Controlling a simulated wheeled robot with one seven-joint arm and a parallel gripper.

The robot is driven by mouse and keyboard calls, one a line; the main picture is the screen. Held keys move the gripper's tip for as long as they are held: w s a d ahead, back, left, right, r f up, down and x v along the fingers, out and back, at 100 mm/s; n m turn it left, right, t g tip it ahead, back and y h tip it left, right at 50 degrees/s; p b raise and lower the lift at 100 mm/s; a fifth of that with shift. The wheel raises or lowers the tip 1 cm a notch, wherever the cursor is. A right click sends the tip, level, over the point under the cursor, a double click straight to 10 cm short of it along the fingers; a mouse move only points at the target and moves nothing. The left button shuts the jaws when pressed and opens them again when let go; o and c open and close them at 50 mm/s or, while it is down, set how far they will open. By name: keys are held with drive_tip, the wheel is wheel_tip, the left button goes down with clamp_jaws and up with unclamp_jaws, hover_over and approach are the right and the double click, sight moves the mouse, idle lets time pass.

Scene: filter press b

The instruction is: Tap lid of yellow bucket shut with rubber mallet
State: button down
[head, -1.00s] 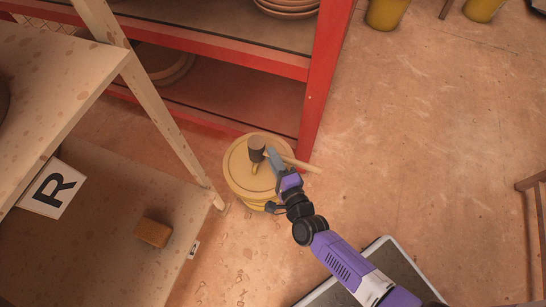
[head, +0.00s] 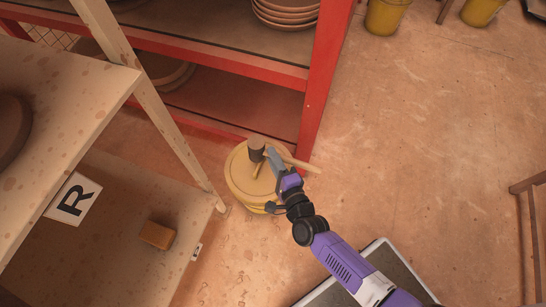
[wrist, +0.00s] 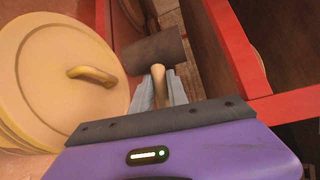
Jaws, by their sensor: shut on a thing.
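The yellow bucket (head: 263,207) stands on the floor below the red rack, with its round lid (head: 238,175) on top. The lid has a raised handle, clear in the wrist view, where the lid (wrist: 45,90) fills the left side. I cannot tell how fully the lid is seated. My gripper (head: 272,156) is shut on the pale handle of the rubber mallet (head: 256,146). In the wrist view, the dark mallet head (wrist: 152,52) lies just beyond my fingertips (wrist: 160,90), right of the lid's handle. In the head view, the mallet overlaps the lid; contact is unclear.
The red rack (head: 318,100) stands close behind and right of the bucket. Open floor (head: 430,150) lies to the right.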

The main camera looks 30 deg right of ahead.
wheel_tip(320, 180, up, 4)
drive_tip(key=p, duration=0.3)
drive_tip(key=shift+r, duration=0.15)
drive_tip(key=shift+w+a+f, duration=0.1)
drive_tip(key=shift+a+f, duration=0.1)
drive_tip(key=shift+a, duration=0.1)
wheel_tip(320, 180, up, 13)
drive_tip(key=n+y, duration=0.3)
drive_tip(key=y, duration=0.1)
hover_over(265, 143)
drive_tip(key=s+a, duration=0.3)
drive_tip(key=a, duration=0.1)
drive_tip(key=s+d+r+m+h+p, duration=0.1)
drive_tip(key=s+d+r+p, duration=0.1)
drive_tip(key=r+p, duration=1)
drive_tip(key=s+p, duration=0.1)
drive_tip(key=p, duration=0.7)
drive_tip(key=shift+s+r+p, duration=0.15)
drive_tip(key=shift+p, duration=0.15)
